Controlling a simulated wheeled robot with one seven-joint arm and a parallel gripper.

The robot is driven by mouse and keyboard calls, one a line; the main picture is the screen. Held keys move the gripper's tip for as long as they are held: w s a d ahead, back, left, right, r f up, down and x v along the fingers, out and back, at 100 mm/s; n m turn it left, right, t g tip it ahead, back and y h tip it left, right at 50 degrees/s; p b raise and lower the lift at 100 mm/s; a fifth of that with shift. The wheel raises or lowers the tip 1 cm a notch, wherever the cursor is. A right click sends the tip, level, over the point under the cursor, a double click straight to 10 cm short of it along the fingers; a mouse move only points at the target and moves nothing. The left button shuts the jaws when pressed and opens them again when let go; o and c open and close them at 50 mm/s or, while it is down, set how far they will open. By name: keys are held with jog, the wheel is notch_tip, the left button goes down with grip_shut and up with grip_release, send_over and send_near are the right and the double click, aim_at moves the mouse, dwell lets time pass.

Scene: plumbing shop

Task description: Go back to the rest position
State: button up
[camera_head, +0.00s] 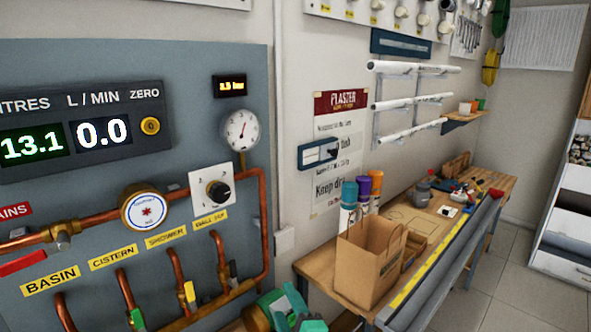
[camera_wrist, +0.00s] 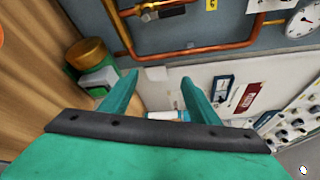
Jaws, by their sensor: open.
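My gripper (camera_wrist: 160,78) shows in the wrist view as two teal fingers standing apart on a dark bar, with nothing between them. It is open and empty. Beyond the fingers are the pale wall and the grey panel's lower edge.
The grey panel (camera_head: 100,75) carries copper pipes (camera_head: 265,220), a pressure gauge (camera_head: 241,130) and labelled branches with coloured handles. A wooden workbench (camera_head: 315,268) on the right holds a paper bag (camera_head: 367,262), spray cans (camera_head: 349,193) and tools. Floor (camera_head: 505,245) shows beyond the bench.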

jog(key=s+d+f+n+h, duration=0.2)
jog(key=s+d+f+n, duration=0.15)
jog(key=s+f, duration=0.6)
jog(key=s+d+f+n+h, duration=0.2)
jog(key=s+f+n+h, duration=0.15)
jog(key=s+f, duration=0.65)
jog(key=s+a+f+n, duration=0.1)
jog(key=s+n, duration=0.4)
jog(key=s, duration=0.6)
jog(key=s+a+n, duration=0.2)
jog(key=s+n, duration=0.3)
jog(key=s, duration=0.7)
jog(key=shift+a+f+n, duration=0.15)
jog(key=shift+f+n, duration=0.2)
jog(key=shift+n, duration=0.05)
